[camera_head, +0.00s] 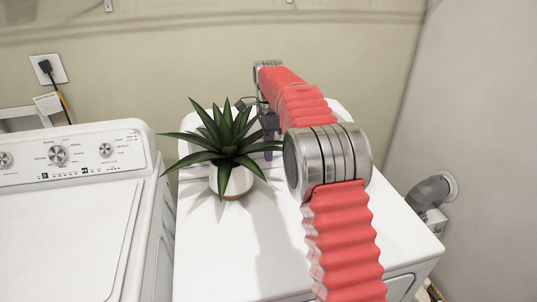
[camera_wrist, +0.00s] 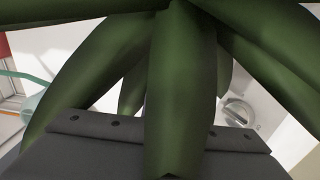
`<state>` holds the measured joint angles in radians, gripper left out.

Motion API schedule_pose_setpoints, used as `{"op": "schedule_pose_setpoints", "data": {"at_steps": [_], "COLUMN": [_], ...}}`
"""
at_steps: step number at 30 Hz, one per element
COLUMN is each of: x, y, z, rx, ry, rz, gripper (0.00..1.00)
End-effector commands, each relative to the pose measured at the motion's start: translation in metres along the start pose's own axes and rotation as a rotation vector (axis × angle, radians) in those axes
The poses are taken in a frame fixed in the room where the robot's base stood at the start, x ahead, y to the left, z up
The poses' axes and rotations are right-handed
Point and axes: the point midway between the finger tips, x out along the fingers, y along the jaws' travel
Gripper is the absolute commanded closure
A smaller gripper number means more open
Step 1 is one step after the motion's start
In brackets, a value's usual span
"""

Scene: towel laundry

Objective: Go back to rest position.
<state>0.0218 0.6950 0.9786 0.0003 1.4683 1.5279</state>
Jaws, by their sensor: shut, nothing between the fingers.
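My red arm with metal joints reaches over the white machine on the right in the head view. My gripper (camera_head: 270,149) is at the far end of the arm, just right of and partly behind a potted plant (camera_head: 228,140). It is small and partly covered by leaves there. In the wrist view, the dark grey gripper (camera_wrist: 158,130) fills the bottom edge, and it is shut with no object seen in it. Thick green leaves (camera_wrist: 180,85) hang very close in front of the wrist camera and overlap the gripper; I cannot tell whether they touch.
The plant's white pot (camera_head: 237,183) stands on the white machine top (camera_head: 215,245). A washer with dials (camera_head: 60,155) is at left. A wall outlet with a cable (camera_head: 48,69) is behind it. A grey pipe (camera_head: 430,192) leaves the right wall. The machine's front top is clear.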

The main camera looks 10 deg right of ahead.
Motion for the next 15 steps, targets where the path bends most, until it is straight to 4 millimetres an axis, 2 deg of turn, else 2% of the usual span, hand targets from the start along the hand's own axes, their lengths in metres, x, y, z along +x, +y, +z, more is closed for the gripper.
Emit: {"op": "schedule_pose_setpoints", "data": {"at_steps": [8, 15], "x": [-0.010, -0.037], "y": [0.007, 0.032], "z": [0.001, 0.003], "rx": [-0.034, -0.150], "ry": [0.001, 0.006], "rz": [-0.012, -0.050], "gripper": [1.00, 1.00]}}
